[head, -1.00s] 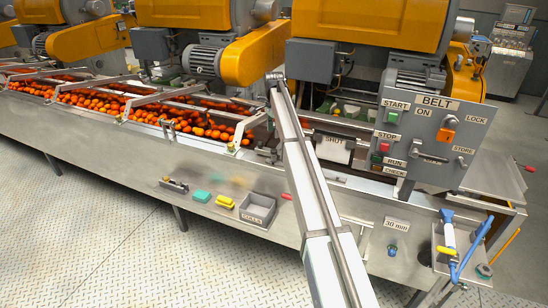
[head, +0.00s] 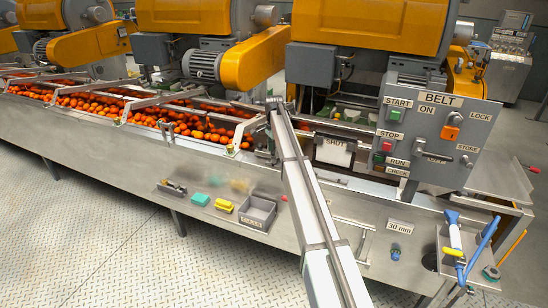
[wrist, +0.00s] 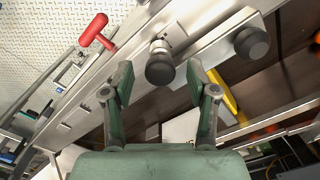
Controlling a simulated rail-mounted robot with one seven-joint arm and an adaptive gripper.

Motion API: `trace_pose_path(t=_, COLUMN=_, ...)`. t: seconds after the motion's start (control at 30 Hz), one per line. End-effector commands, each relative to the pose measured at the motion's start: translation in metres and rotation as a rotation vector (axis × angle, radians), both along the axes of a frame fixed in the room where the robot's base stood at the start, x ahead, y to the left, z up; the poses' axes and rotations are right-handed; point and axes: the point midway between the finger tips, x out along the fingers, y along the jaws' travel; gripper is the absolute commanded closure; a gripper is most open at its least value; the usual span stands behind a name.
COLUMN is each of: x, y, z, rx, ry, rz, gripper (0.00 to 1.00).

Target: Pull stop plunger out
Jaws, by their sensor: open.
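In the wrist view a round black knob (wrist: 160,72) on a short metal collar sits on a metal bar; it looks like the stop plunger, though no label shows there. My gripper (wrist: 160,68) is open, with one green finger on each side of the knob's lower part in the picture. I cannot tell whether the fingers touch it. A second, similar black knob (wrist: 252,43) stands further right on the bar, clear of the fingers. In the head view the gripper and the plunger cannot be made out behind my pale arm.
A red T-shaped handle (wrist: 97,33) stands left of the knob. In the head view the belt control panel (head: 463,148) is at the right, and orange fruit (head: 150,111) fills the conveyor at the left. A grey tray (head: 258,212) sits on the front ledge.

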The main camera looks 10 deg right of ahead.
Motion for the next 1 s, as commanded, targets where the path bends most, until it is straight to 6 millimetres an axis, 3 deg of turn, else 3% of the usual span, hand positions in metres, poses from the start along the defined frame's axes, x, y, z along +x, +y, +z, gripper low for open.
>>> trace_pose_path(t=0.2, x=0.000, y=0.000, z=0.000, rx=0.000, ry=0.000, rz=0.000, gripper=0.42)
trace_pose_path(t=0.23, x=0.000, y=0.000, z=0.000, rx=0.000, ry=0.000, rz=0.000, gripper=0.49)
trace_pose_path(t=0.37, x=0.000, y=0.000, z=0.000, rx=0.000, ry=0.000, rz=0.000, gripper=0.95)
trace_pose_path(t=0.4, x=0.000, y=0.000, z=0.000, rx=0.000, ry=0.000, rz=0.000, gripper=1.00)
trace_pose_path(t=1.0, x=0.000, y=0.000, z=0.011, rx=0.000, ry=0.000, rz=0.000, gripper=1.00)
